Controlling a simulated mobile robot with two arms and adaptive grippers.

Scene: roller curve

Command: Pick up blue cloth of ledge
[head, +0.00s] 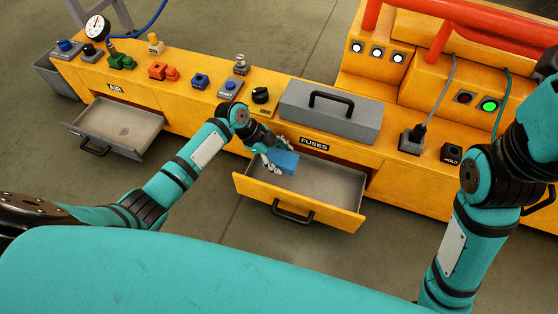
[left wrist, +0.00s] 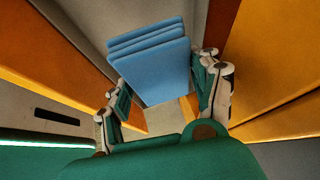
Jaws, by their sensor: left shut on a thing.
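The blue cloth (head: 285,161) is a folded, layered block. My left gripper (head: 272,158) is shut on it above the left part of the open FUSES drawer (head: 345,218). In the left wrist view the cloth (left wrist: 152,65) sits between the two fingers, its stacked layers facing away from the palm. The height of the cloth over the drawer floor is hard to tell. My right arm stands at the right edge of the head view, and its gripper is out of the picture.
A grey box with a black handle (head: 330,108) stands on the yellow bench above the drawer. Another open drawer (head: 118,125) is at the left. Knobs, buttons and a gauge (head: 97,28) line the bench top. Red pipes (head: 450,20) cross the back right.

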